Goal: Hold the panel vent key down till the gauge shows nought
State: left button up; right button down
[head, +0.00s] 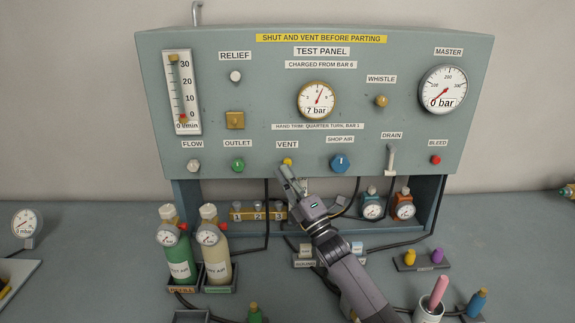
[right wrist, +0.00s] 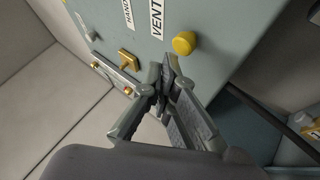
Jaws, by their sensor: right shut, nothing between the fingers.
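The yellow vent key (head: 287,161) is on the grey test panel (head: 215,115), just under the VENT label. It also shows as a round yellow button in the right wrist view (right wrist: 184,43). The panel gauge (head: 318,100) at the upper middle reads 7 bar. My right gripper (head: 288,175) is just below the vent key in the head view, its fingers pointing up at the panel. In the right wrist view its closed fingertips (right wrist: 168,66) are empty and appear a little apart from the key. Whether they touch the panel I cannot tell. My left gripper is out of view.
Along the same row are the green outlet knob (head: 238,164), blue shop air knob (head: 340,163), drain lever (head: 390,157) and red bleed button (head: 435,160). The master gauge (head: 443,89) reads 0 bar. Bottles (head: 215,257) stand lower left; dark hoses run below the panel.

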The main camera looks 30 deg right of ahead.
jog(key=shift+w+d, duration=0.15)
jog(key=shift+w, duration=0.15)
jog(key=shift+w+d+r+b, duration=0.1)
jog(key=shift+w+d+b, duration=0.3)
jog(key=shift+b, duration=0.25)
dwell(0.7)
jog(key=shift+a, duration=0.1)
dwell(1.7)
jog(key=shift+s+a+f+p, duration=0.2)
jog(key=shift+s+a+p, duration=0.25)
jog(key=shift+s, duration=0.3)
jog(key=shift+a, duration=0.1)
jog(key=s, duration=0.1)
jog(key=s+a+p, duration=0.2)
jog(key=s, duration=0.1)
jog(key=shift+s+a, duration=0.1)
jog(key=shift+a, duration=0.15)
dwell(0.3)
